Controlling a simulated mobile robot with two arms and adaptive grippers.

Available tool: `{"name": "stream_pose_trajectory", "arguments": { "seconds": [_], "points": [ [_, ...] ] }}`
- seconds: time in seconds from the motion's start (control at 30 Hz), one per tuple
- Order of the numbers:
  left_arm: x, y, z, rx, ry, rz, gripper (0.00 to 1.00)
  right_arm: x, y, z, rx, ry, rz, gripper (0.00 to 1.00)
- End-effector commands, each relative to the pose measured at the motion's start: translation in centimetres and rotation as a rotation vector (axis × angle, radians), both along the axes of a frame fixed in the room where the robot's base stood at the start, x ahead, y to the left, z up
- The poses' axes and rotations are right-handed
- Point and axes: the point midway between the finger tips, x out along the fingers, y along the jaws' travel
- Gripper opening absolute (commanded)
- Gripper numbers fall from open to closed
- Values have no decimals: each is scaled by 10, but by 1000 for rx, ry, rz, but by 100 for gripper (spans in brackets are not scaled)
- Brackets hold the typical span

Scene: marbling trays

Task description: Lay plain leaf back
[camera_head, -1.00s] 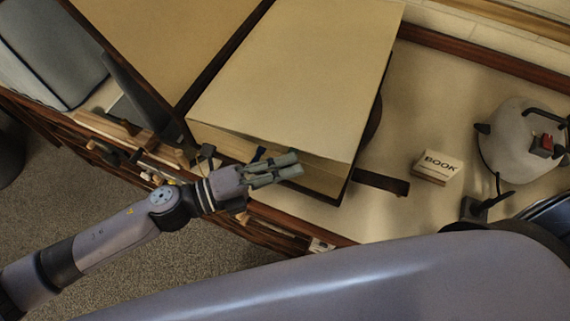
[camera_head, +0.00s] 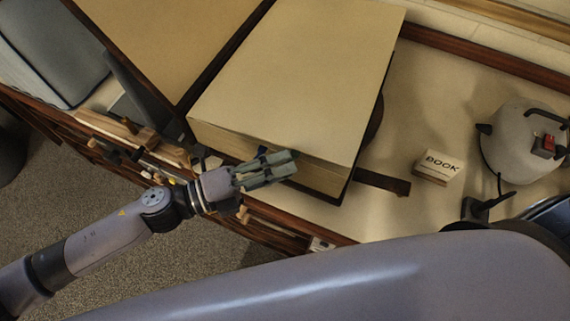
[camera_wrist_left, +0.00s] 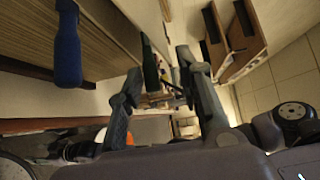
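A big open book shows in the head view, with a plain cream leaf (camera_head: 300,75) on top of its right-hand block of pages (camera_head: 325,178). The leaf's near edge stands slightly above the block, with a dark gap under it. My left gripper (camera_head: 292,165) is at this near edge, its fingers pointing right along it. I cannot tell whether they touch the leaf. In the left wrist view the fingers (camera_wrist_left: 160,88) stand apart, with no leaf clearly between them. Layered page edges (camera_wrist_left: 105,45) show beside them. My right gripper is out of view.
A small block labelled BOOK (camera_head: 438,167) and a grey kettle-like pot (camera_head: 515,145) stand right of the book. A dark strip (camera_head: 382,182) lies near its corner. Small wooden tools (camera_head: 165,150) crowd the table's left front edge. A blue handle (camera_wrist_left: 67,45) shows in the wrist view.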

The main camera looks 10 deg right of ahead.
Motion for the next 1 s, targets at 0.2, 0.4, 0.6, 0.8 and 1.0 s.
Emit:
{"name": "stream_pose_trajectory", "arguments": {
  "seconds": [0.2,0.4,0.6,0.8,1.0],
  "points": [
    [-6,47,0,4,4,3,33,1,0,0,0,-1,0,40],
    [-11,84,2,5,4,2,33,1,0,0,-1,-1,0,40],
    [-13,102,3,2,1,1,33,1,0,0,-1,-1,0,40],
    [-13,104,4,1,0,0,33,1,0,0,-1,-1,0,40],
    [-13,104,4,1,1,1,33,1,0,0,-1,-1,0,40]
  ]
}}
